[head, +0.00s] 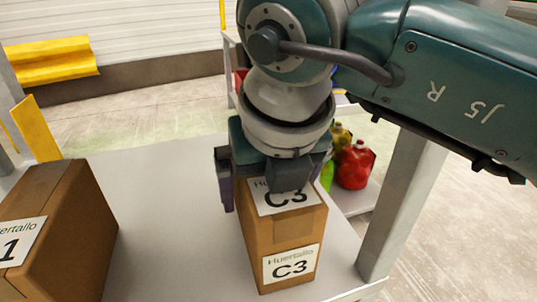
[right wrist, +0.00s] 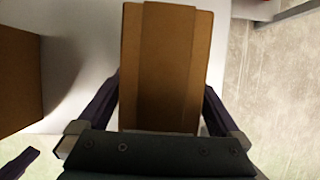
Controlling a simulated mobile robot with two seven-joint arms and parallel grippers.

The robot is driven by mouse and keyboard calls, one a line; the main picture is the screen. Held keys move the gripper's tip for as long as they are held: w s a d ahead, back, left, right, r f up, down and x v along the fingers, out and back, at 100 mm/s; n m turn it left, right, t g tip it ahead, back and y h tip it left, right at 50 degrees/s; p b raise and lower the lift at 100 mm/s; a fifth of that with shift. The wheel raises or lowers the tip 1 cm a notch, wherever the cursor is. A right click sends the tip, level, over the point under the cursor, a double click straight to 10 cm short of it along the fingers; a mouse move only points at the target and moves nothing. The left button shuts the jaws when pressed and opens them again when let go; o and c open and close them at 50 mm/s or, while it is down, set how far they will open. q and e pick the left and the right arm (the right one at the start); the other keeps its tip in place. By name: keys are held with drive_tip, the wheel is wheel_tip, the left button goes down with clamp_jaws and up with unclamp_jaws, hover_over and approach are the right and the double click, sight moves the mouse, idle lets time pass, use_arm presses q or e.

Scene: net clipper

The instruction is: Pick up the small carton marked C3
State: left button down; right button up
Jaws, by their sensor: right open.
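The small carton marked C3 (head: 277,237) is a brown box with white "Huertallo C3" labels on its top and front faces. It stands upright on the grey table. My right gripper (head: 262,188) is open over its top, with one finger beside its left side. My left gripper is not in the head view. A dark finger-like piece at the lower left of the right wrist view may be part of it.
A larger brown carton (head: 62,240), its label ending in 1, stands at the table's left. Grey table top (head: 165,215) lies clear between the cartons. A post (head: 395,200) rises at the right edge. Red, yellow and green containers (head: 355,165) sit on a shelf behind.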

drive_tip(key=shift+c, duration=0.2)
clamp_jaws()
idle(0.5)
drive_tip(key=shift+r, duration=0.15)
